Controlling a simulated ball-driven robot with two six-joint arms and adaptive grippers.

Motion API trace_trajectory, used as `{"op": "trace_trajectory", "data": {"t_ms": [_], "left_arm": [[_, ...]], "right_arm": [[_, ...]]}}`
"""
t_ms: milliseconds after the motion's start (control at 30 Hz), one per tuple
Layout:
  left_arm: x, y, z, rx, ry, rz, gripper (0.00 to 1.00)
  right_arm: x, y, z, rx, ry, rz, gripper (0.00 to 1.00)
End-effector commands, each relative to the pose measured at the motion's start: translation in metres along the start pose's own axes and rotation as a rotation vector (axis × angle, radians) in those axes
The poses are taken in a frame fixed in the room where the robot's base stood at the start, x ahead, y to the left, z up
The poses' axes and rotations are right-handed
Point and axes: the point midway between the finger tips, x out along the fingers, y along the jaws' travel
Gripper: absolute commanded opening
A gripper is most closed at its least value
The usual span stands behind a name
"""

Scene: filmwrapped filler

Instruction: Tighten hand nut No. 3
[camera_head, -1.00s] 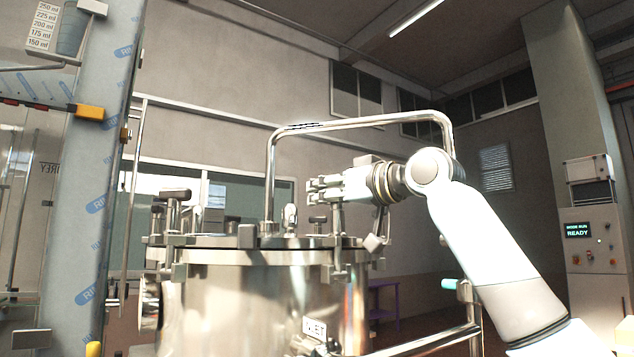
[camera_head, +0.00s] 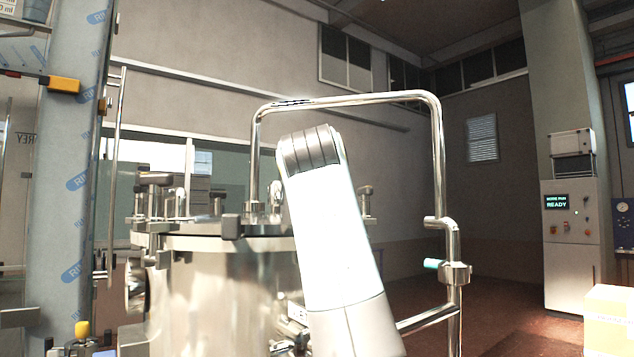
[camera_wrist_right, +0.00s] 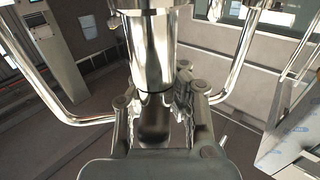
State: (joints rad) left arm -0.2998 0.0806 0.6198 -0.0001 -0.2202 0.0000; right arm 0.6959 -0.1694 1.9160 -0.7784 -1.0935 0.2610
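A steel vessel (camera_head: 225,290) stands at centre left in the head view, with its lid rim clamped all round. Hand nuts on upright bolts stand along the rim: one at the front left (camera_head: 155,180), one at the right (camera_head: 366,190). I cannot tell which is No. 3. My white right arm covers the lid's right front and hides the right gripper in the head view. In the right wrist view my right gripper (camera_wrist_right: 157,100) has its fingers on either side of a shiny metal cylinder (camera_wrist_right: 155,65); whether they touch it is unclear. My left gripper is not in view.
A bent steel pipe (camera_head: 438,150) arches over the vessel and comes down at the right. A blue-grey post (camera_head: 75,200) stands at the left. A control cabinet (camera_head: 572,225) and a pale box (camera_head: 610,310) are at the right, with open floor in front of the cabinet.

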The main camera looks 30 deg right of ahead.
Motion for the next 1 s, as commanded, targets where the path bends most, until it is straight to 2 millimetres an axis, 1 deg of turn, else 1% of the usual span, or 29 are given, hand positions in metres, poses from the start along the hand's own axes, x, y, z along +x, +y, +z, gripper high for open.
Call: {"op": "trace_trajectory", "data": {"t_ms": [33,200,500,700,1000], "left_arm": [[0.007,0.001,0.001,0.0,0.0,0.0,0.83],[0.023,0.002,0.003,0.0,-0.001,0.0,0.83],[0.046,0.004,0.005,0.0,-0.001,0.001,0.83],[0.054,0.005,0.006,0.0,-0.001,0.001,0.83],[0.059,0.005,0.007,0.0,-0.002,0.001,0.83]], "right_arm": [[0.0,0.0,0.004,0.0,-0.004,0.043,0.0],[-0.001,0.006,0.005,-0.002,-0.003,0.203,0.0],[-0.003,0.016,0.005,-0.004,-0.003,0.444,0.0],[-0.005,0.021,0.004,-0.005,-0.004,0.544,0.0],[-0.007,0.023,0.004,-0.005,-0.005,0.615,0.0]]}}
